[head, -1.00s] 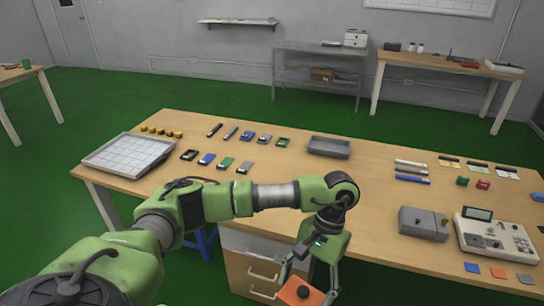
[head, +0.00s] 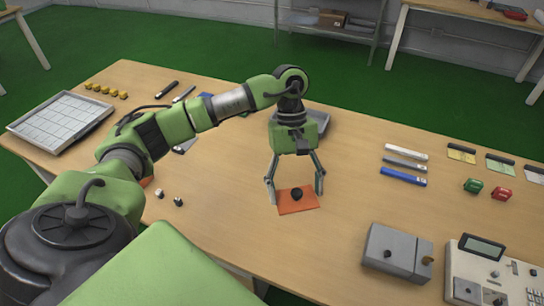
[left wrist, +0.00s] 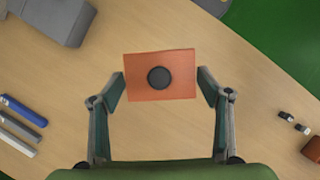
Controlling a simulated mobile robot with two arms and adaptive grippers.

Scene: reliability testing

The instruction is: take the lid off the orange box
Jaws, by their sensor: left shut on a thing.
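An orange square lid (head: 298,200) with a round black knob is held between the fingertips of my left gripper (head: 296,190), over the middle of the wooden table. The left wrist view shows the lid (left wrist: 160,88) flat between the two fingers, gripped at its left and right edges. An orange piece (head: 146,182), probably the box, shows beside my left arm, mostly hidden by it. In the left wrist view an orange-brown thing (left wrist: 313,150) is cut off at the right edge. My right gripper is not in view.
Two small black-and-white parts (head: 169,197) lie near the table's front left. A grey tray (head: 315,122) stands behind the gripper. A grey box (head: 397,252) and a beige instrument (head: 490,275) stand at the right front. Blue and white bars (head: 402,176) lie right of the lid.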

